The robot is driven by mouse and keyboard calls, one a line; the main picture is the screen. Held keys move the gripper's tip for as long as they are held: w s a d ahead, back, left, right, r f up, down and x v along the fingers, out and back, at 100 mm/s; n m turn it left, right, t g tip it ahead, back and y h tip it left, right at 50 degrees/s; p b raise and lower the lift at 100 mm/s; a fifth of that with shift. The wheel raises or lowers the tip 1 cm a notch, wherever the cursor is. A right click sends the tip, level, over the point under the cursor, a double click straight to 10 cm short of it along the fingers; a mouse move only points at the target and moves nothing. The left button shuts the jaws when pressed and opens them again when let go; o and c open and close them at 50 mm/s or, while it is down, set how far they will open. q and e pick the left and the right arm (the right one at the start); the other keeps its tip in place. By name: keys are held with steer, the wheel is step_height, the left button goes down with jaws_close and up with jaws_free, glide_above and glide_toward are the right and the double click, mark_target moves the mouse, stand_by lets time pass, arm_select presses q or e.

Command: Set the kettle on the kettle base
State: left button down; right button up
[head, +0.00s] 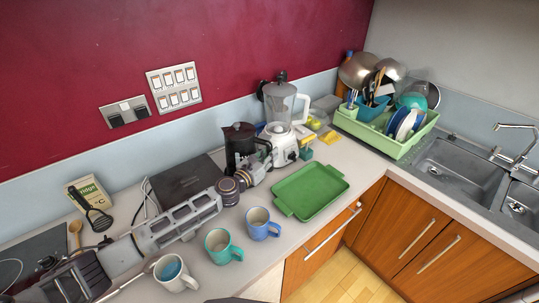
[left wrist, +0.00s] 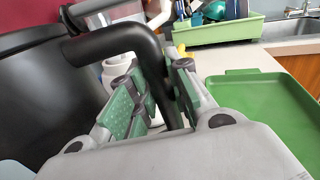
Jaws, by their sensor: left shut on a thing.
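The black kettle (head: 239,144) stands upright at the back of the counter, left of the white blender. My left gripper (head: 262,163) is at its right side, shut on the kettle's handle. In the left wrist view the black handle (left wrist: 152,45) runs down between the green-padded fingers of the gripper (left wrist: 155,95), and the dark kettle body (left wrist: 45,95) fills the left. The kettle's foot is partly hidden by my gripper and arm, so I cannot tell what it rests on. I cannot make out the kettle base. My right gripper is not in view.
A green tray (head: 310,192) lies right of my gripper. The blender (head: 282,112) stands close behind. Blue (head: 258,219), teal (head: 219,241) and white (head: 172,269) mugs stand along the front. A dark flat appliance (head: 182,178) lies left of the kettle. The dish rack (head: 385,138) is far right.

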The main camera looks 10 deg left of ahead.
arm_select(q)
steer(key=shift+f, duration=0.2)
stand_by(0.6)
steer(key=c, duration=1.6)
jaws_free()
steer(key=shift+s+f, duration=0.1)
steer(key=shift+f, duration=0.2)
steer(key=shift+v, duration=5.45)
steer(key=shift+s, duration=0.1)
